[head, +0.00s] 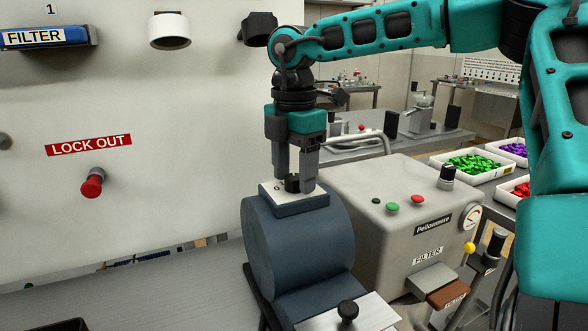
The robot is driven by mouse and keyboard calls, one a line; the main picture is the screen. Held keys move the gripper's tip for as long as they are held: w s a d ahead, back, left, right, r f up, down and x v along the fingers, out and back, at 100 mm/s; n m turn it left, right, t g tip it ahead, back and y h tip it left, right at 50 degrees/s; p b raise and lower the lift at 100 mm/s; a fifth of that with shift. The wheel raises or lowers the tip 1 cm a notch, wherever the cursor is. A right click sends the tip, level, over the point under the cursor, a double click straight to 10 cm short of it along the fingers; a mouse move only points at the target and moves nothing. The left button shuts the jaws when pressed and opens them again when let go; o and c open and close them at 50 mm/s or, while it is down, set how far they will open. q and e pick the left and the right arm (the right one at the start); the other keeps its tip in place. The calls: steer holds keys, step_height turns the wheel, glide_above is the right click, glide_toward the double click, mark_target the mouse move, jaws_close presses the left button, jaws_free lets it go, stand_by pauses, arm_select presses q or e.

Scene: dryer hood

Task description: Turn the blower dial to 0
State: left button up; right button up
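The blower dial (292,184) is a small black knob on a white plate (267,192) with a dark edge. The plate sits on top of a dark blue-grey cylindrical blower housing (305,245). A "0" mark shows on the plate to the left of the knob. My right gripper (293,178) points straight down with a finger on either side of the knob, seemingly shut on it. The fingers hide part of the knob, and its pointer cannot be made out. My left gripper is not in view.
A grey control box (385,215) with coloured buttons and a black knob (447,176) stands right of the housing. Another black knob (348,311) is in front. A red lock-out button (92,187) is on the left panel. Trays of coloured pieces (470,165) lie at right.

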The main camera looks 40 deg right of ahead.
steer(key=c, duration=1)
steer(key=shift+n, duration=0.4)
steer(key=shift+n+b, duration=0.4)
steer(key=shift+n, duration=0.5)
steer(key=n, duration=0.4)
steer(key=shift+n, duration=0.3)
steer(key=n, duration=0.2)
steer(key=shift+n, duration=0.4)
steer(key=n, duration=0.3)
steer(key=shift+n, duration=1.5)
